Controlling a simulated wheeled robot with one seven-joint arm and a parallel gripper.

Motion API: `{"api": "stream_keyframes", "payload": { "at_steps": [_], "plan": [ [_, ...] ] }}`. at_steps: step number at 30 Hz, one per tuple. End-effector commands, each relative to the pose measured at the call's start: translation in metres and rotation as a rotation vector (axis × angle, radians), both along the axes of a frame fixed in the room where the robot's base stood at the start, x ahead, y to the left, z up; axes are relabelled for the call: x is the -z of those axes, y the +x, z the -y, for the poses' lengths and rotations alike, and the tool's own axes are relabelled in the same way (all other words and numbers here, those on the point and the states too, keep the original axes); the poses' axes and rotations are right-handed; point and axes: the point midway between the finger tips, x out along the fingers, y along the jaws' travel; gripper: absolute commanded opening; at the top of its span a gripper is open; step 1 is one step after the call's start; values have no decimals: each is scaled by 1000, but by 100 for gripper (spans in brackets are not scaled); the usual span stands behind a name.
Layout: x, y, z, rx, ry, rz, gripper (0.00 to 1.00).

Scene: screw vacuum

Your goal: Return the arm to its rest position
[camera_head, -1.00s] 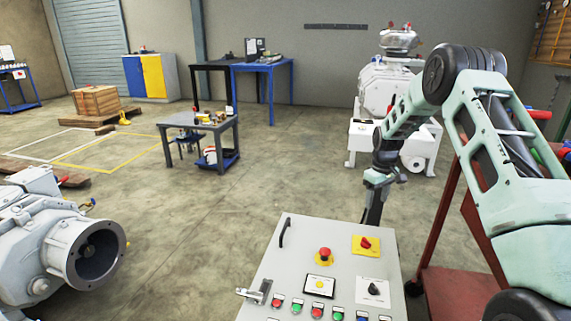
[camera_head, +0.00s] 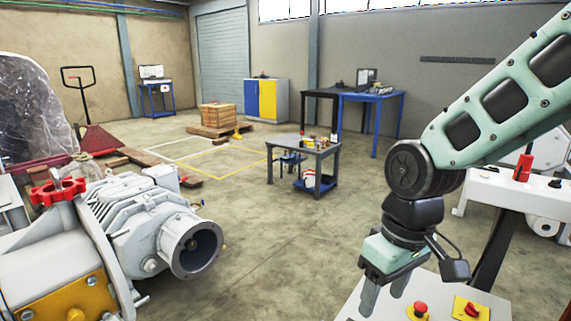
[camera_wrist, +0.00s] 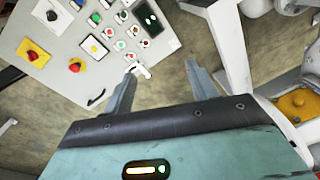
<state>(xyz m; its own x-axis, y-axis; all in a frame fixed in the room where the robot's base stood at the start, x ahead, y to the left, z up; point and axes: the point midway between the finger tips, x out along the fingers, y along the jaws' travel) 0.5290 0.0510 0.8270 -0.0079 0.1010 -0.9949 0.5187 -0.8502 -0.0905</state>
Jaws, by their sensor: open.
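My gripper (camera_head: 385,293) hangs from my green arm at the lower right of the head view, fingers pointing down. It is in front of a grey control panel (camera_head: 352,311) with a red emergency button (camera_head: 420,308) and a yellow plate with a red switch (camera_head: 470,309). In the wrist view my gripper's two fingers (camera_wrist: 162,85) are spread apart with nothing between them. I cannot tell how far the fingertips are from the panel.
A grey pump with an open flange (camera_head: 195,247) and a red handwheel (camera_head: 58,190) stands at the left. A small work table (camera_head: 304,143) stands mid-floor. A white machine (camera_head: 515,180) is behind my arm at the right. The floor between pump and panel is clear.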

Motion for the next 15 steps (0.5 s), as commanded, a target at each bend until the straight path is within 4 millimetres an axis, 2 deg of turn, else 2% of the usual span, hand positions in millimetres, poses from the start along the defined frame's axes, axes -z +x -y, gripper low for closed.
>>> {"api": "stream_keyframes", "payload": {
  "at_steps": [1, 3, 10, 11, 12, 15],
  "plan": [
    [-3, -25, -8, -30, -6, 4, 58],
    [-4, -56, -14, -57, -16, 5, 58],
    [-1, -141, -12, -131, -50, 21, 58],
    [-6, -145, -11, -131, -52, 22, 58],
    [-20, -141, -12, -124, -50, 19, 58],
    [-39, -140, -12, -123, -50, 18, 58]
  ]
}}
